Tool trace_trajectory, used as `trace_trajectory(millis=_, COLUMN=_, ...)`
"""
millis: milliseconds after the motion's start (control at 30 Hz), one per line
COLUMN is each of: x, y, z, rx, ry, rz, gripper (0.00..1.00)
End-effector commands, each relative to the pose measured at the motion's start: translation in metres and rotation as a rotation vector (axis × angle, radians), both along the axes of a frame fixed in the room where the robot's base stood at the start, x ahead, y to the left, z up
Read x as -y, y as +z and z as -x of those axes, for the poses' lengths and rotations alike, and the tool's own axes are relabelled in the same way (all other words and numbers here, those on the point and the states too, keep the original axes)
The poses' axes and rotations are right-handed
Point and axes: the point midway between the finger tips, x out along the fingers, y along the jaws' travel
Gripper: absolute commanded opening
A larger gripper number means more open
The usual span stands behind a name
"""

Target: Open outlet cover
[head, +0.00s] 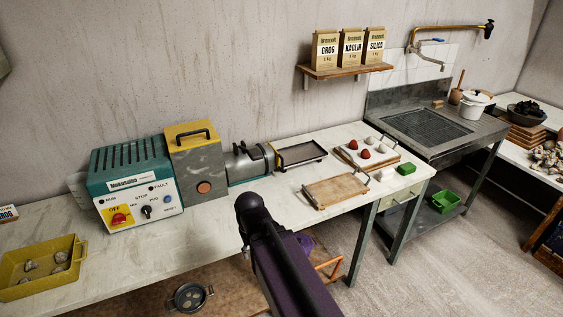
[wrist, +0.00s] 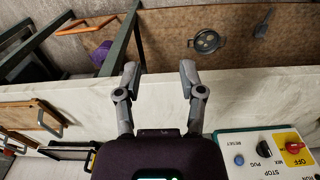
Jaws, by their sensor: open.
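The pug mill has a teal motor box (head: 137,180), a grey box with a yellow top (head: 195,160) and a barrel (head: 243,163) pointing right. A metal end piece (head: 269,156) sits at the barrel's right end. It looks closed, and I cannot make out its latch or hinge. My gripper (wrist: 158,76) is open and empty in the wrist view, over the front of the white table. The barrel is not visible in that view. The control panel (wrist: 265,158) shows at the lower right there. My gripper does not show in the head view.
A dark tray (head: 300,153) stands beside the outlet, with a wooden board (head: 335,190) in front of it. Another board (head: 366,157) holds red and pale lumps. A yellow bin (head: 40,270) is at the left. A steel sink (head: 435,125) stands at the right.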

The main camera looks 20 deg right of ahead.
Motion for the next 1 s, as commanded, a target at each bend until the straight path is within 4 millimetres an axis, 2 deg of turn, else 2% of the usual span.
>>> trace_trajectory(millis=167, x=-0.002, y=-0.008, z=-0.011, rx=0.034, ry=-0.05, rz=-0.04, gripper=0.51)
trace_trajectory(millis=267, x=-0.002, y=-0.016, z=-0.027, rx=0.082, ry=-0.128, rz=-0.1, gripper=0.51)
trace_trajectory(millis=467, x=-0.008, y=-0.034, z=-0.079, rx=0.224, ry=-0.402, rz=-0.322, gripper=0.51)
trace_trajectory(millis=633, x=-0.002, y=-0.037, z=-0.137, rx=0.345, ry=-0.739, rz=-0.602, gripper=0.51)
trace_trajectory(millis=833, x=0.031, y=-0.028, z=-0.2, rx=0.427, ry=-1.17, rz=-0.982, gripper=0.51)
trace_trajectory(millis=1000, x=0.081, y=-0.018, z=-0.242, rx=0.435, ry=-1.537, rz=-1.338, gripper=0.51)
